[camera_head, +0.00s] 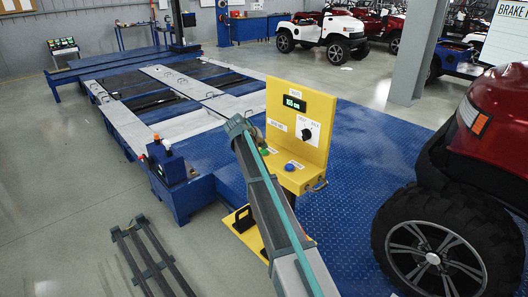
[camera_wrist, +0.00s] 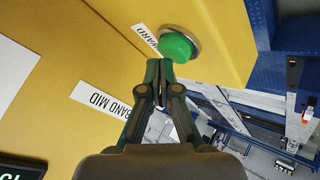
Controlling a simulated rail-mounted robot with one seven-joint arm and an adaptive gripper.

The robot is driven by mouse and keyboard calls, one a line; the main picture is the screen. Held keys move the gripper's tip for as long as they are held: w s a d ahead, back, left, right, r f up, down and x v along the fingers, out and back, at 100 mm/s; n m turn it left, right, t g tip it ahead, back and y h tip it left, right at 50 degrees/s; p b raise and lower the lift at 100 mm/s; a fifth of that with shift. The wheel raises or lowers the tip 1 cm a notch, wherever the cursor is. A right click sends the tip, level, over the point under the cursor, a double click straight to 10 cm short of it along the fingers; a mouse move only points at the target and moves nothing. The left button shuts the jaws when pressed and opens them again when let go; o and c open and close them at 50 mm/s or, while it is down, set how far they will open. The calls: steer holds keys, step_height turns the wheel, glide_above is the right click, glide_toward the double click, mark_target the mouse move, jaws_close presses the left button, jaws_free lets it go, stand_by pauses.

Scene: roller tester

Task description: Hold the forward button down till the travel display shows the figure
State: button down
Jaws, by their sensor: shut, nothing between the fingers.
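The yellow control console (camera_head: 318,142) stands on the blue deck. Its black travel display (camera_head: 295,103) shows green figures ending in "cm", too small to read surely. In the wrist view, the green button (camera_wrist: 178,46) sits in a metal ring beside a partly hidden label ending in "WARD". My gripper (camera_wrist: 158,64) is shut and empty, its fingertips just at the button's near edge in the picture. I cannot tell whether they touch it. In the head view my arm covers most of the gripper; the green button (camera_head: 265,151) shows only partly beside it.
A blue button (camera_head: 289,168) and a black selector knob (camera_head: 306,134) are also on the console. A "BAND MID" label (camera_wrist: 102,99) lies left of my fingers. The roller bed (camera_head: 180,98) is behind, and a red vehicle's tyre (camera_head: 432,245) stands at right.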

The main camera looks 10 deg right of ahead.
mark_target(263, 151)
steer(key=shift+f, duration=0.5)
stand_by(0.4)
steer(key=shift+r, duration=0.2)
stand_by(0.8)
steer(key=shift+r, duration=0.7)
steer(key=shift+r, duration=0.1)
steer(key=shift+r+p, duration=0.95)
steer(key=shift+r, duration=1.45)
